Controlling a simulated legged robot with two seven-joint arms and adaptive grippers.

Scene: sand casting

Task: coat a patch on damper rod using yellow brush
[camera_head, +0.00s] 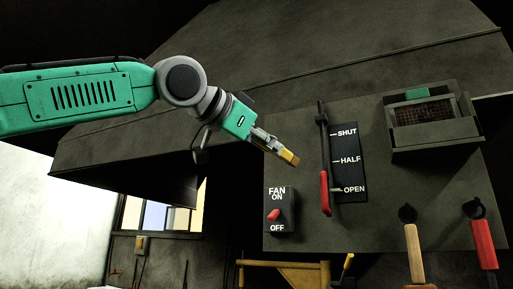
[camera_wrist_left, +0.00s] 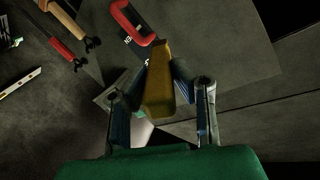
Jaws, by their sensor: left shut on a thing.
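My left gripper (camera_head: 277,147) comes in from the upper left and is shut on a yellow piece (camera_head: 290,158), which I take to be the yellow brush. It also shows between the fingers in the left wrist view (camera_wrist_left: 158,85); no bristles can be made out. The damper rod (camera_head: 322,130) hangs nearly upright on the dark panel, with a red handle (camera_head: 325,193) at its lower end near the OPEN mark. The brush tip is left of the rod; contact cannot be told, but a gap shows in the head view. My right gripper is not in view.
A black scale plate (camera_head: 346,175) reads SHUT, HALF, OPEN. A fan switch (camera_head: 280,212) sits below my left gripper. A mesh-fronted box (camera_head: 430,112) juts out at upper right. A wooden-handled tool (camera_head: 413,245) and a red-handled tool (camera_head: 484,243) hang at lower right.

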